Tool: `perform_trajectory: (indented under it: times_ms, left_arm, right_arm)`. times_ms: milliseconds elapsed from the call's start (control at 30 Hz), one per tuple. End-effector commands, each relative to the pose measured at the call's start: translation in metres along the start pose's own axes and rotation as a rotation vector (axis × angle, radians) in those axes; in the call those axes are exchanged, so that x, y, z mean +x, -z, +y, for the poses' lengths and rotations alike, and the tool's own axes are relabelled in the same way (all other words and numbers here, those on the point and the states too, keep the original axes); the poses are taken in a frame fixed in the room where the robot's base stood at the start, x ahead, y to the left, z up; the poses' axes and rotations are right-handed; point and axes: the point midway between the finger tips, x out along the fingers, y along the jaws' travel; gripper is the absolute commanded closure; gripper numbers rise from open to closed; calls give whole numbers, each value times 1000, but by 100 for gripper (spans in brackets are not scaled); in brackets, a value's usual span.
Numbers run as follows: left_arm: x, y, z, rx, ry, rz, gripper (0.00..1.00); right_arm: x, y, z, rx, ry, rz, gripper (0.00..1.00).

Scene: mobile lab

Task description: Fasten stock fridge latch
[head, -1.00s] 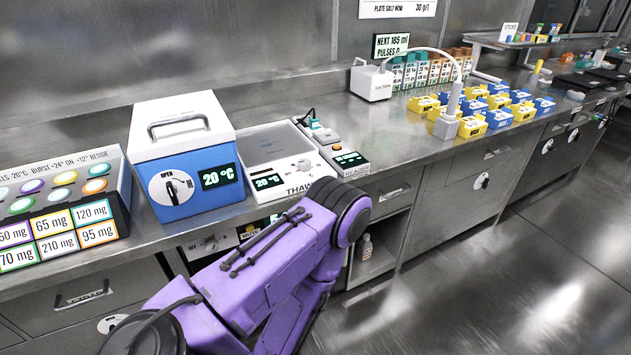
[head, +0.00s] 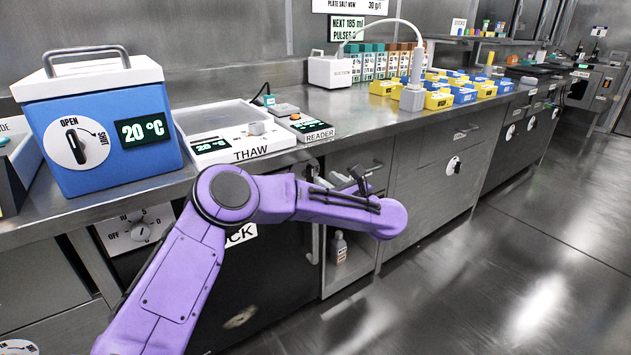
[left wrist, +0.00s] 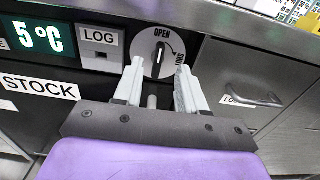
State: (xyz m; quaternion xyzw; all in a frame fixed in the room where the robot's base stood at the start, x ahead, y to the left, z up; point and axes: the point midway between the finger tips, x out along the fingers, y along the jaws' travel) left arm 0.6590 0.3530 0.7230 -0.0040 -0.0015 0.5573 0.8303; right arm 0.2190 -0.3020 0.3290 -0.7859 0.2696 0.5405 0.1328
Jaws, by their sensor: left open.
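The stock fridge is the dark-fronted unit under the counter. In the left wrist view its STOCK label (left wrist: 40,86), green 5 °C display (left wrist: 40,37) and LOG panel (left wrist: 100,42) show. Its latch (left wrist: 155,58) is a round white dial with a dark knob, marked OPEN at the top and another word at the right. The knob stands near upright, toward OPEN. My left gripper (left wrist: 157,75) is open, with fingertips at the dial's lower left and right; I cannot tell whether they touch. My right gripper is out of view.
A blue cooler (head: 100,130), THAW unit (head: 230,130) and READER (head: 303,125) stand on the counter above. Right of the fridge are an open shelf with a bottle (head: 339,246) and a drawer with a bar handle (left wrist: 255,95). The floor (head: 480,270) at the right is clear.

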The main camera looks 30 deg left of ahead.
Motion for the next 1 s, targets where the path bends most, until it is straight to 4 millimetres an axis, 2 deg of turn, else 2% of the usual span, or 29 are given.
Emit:
perform_trajectory:
  times_ms: [100, 300, 433, 633, 667, 700, 767, 800, 1000]
  left_arm:
    - [29, 3, 1, 2, -3, 1, 60]
    - [60, 2, 0, 5, 1, 0, 60]
    - [68, 1, -1, 6, 3, -2, 60]
    - [68, 1, -1, 7, 4, -2, 60]
    - [68, 1, -1, 7, 4, -2, 63]
    - [68, 1, -1, 8, 4, -2, 76]
    - [68, 1, -1, 8, 4, -2, 95]
    - [68, 1, -1, 8, 4, -2, 100]
    - [68, 1, -1, 11, 4, -2, 100]
  right_arm:
    - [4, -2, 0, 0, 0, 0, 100]
    - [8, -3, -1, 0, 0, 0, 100]
    - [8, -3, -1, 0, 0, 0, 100]
    - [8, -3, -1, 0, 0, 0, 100]
    - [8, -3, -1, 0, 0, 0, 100]
    - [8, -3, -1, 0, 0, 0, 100]
    - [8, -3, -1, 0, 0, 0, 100]
    - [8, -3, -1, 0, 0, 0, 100]
    - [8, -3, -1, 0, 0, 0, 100]
